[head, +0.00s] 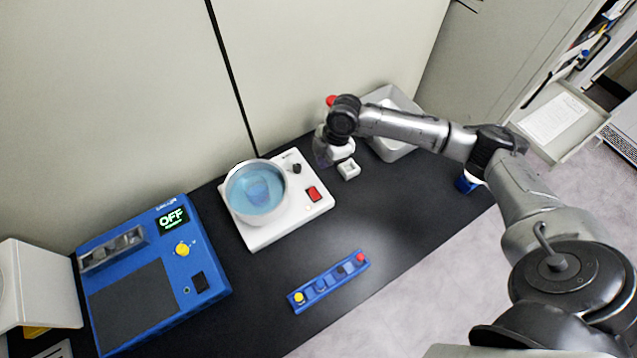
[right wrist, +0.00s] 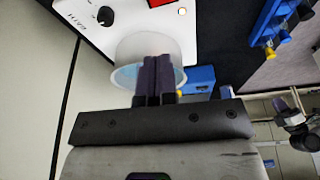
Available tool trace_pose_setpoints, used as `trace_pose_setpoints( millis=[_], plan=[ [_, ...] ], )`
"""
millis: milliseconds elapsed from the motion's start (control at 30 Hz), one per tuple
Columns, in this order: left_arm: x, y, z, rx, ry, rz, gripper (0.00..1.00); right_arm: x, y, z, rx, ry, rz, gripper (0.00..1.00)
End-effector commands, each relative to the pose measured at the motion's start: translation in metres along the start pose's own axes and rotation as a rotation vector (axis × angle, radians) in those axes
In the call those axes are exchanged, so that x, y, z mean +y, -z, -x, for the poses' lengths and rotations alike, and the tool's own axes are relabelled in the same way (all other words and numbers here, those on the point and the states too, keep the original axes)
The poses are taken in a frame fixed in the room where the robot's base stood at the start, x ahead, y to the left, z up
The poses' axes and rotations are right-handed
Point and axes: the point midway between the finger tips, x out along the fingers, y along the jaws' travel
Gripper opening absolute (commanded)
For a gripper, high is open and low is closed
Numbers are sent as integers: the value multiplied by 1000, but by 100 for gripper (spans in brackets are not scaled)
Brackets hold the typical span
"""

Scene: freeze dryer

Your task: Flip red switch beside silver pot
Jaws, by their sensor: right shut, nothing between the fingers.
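A silver pot (head: 257,205) with blue liquid stands on a white hot plate (head: 262,238). The red switch (head: 313,194) is on the plate's right side, beside the pot, below a black knob (head: 296,168). My right gripper (head: 322,154) is above the table, right of the plate and apart from the switch. Its dark fingers (right wrist: 157,66) are shut and empty in the right wrist view, in front of the pot (right wrist: 142,48). There the red switch (right wrist: 159,3) is cut by the top edge, with a small orange spot near it. My left gripper is out of view.
A blue device (head: 205,305) with an OFF display stands left of the plate. A blue rack (head: 330,284) with coloured caps lies in front. A grey bin (head: 409,101) stands behind my right arm. The black table between plate and rack is clear.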

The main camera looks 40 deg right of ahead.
Motion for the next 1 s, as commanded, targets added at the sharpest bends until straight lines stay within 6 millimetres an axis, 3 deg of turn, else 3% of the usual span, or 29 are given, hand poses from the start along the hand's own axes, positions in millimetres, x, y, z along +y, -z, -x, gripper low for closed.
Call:
trace_pose_setpoints(
  millis=[633, 767, 1000],
  plan=[
    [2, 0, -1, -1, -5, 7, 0, 0, 1, -3, 0, -4, 77, 0],
    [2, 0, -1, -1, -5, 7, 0, 0, 1, -16, 1, -2, 75, 0],
    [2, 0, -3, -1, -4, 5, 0, 0, 1, -60, 1, -2, 75, 0]
  ],
)
